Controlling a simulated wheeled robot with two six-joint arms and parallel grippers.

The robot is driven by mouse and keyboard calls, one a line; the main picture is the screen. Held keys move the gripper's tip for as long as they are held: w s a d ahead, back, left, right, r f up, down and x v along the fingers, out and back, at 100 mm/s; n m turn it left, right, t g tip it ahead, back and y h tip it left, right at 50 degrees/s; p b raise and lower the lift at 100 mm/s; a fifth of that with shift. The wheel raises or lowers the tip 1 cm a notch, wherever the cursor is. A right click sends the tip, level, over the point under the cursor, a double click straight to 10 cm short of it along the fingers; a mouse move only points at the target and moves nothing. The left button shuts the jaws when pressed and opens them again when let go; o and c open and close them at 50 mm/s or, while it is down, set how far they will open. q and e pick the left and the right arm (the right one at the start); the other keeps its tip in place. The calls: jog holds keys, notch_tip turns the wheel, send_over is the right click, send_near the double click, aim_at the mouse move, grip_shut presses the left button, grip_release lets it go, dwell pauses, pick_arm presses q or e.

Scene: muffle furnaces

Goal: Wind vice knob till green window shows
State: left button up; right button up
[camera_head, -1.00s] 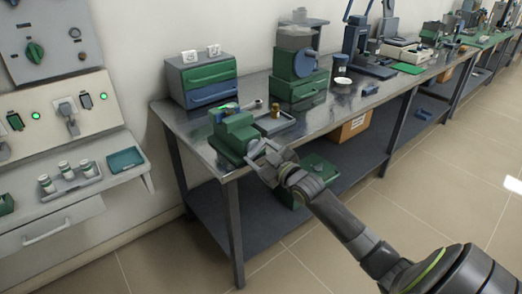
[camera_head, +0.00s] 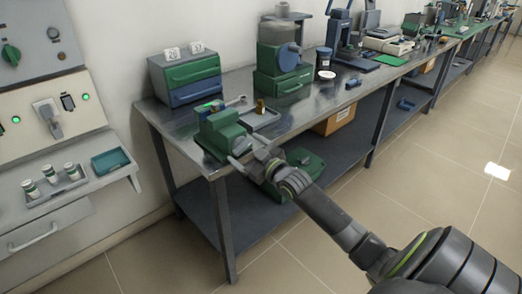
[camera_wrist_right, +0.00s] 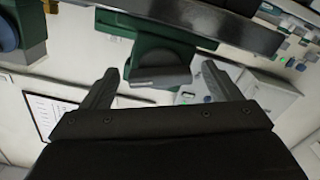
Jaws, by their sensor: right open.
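The green vice (camera_head: 222,131) stands on the near left corner of the metal bench. A small bright green patch shows near its top, but I cannot tell if it is the window. My right gripper (camera_head: 247,159) is at the vice's front end, off the bench edge. In the right wrist view, the gripper (camera_wrist_right: 162,86) is open, with one finger on each side of the vice's grey lower end (camera_wrist_right: 160,76). A gap shows beside each finger, and nothing is gripped. I cannot clearly make out the knob. My left gripper is out of view.
A drawer box (camera_head: 187,77) and a green and blue machine (camera_head: 281,60) stand farther back. A green case (camera_head: 300,165) sits on the lower shelf. The floor in front is clear.

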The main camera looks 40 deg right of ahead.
pick_arm(q)
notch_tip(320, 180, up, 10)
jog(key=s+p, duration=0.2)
jog(key=p, duration=0.9)
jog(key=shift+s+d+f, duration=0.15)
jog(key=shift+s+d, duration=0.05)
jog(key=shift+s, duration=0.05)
pick_arm(e)
jog(key=s+d, duration=0.1)
jog(key=s, duration=1.6)
jog(key=shift+d, duration=0.15)
